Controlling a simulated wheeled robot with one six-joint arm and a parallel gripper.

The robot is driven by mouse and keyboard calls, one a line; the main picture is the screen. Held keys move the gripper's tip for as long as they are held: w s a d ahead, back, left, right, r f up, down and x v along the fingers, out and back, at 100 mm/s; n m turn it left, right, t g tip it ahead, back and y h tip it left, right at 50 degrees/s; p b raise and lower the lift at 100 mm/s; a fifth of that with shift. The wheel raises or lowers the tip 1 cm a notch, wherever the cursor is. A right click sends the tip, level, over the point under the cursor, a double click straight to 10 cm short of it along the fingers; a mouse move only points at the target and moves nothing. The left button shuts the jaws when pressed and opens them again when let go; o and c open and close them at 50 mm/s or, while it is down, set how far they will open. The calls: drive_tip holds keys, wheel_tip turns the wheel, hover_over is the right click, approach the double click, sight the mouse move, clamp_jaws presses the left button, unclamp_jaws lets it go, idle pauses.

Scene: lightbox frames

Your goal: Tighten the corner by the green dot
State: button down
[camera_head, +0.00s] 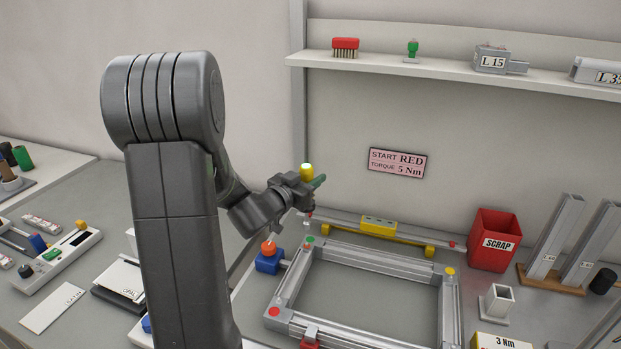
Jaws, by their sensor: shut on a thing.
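The metal frame (375,254) lies on the bench, with profiles joined at corners. The green dot (310,240) marks its far left corner, a yellow dot (450,271) its far right and a red dot (274,311) its near left. My gripper (304,188) is above and slightly left of the green-dot corner. It is shut on a tool with a yellow top (306,170); a green part shows beside the fingers.
A blue block with an orange knob (268,255) stands left of the frame. A yellow bar (378,228) lies behind it. A red SCRAP bin (494,240) and upright profiles (556,236) stand right. A sign (398,163) reads "START RED, TORQUE 5 Nm". A shelf (440,70) runs above.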

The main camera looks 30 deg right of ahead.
drive_tip(key=shift+f+b, duration=1.95)
drive_tip(key=shift+f, duration=0.35)
drive_tip(key=shift+f+b, duration=1.05)
drive_tip(key=shift+f, duration=0.1)
drive_tip(key=shift+s+a+f, duration=0.1)
drive_tip(key=shift+f, duration=0.25)
idle(1.0)
drive_tip(key=shift+r+p, duration=2)
drive_tip(key=shift+r, duration=0.8)
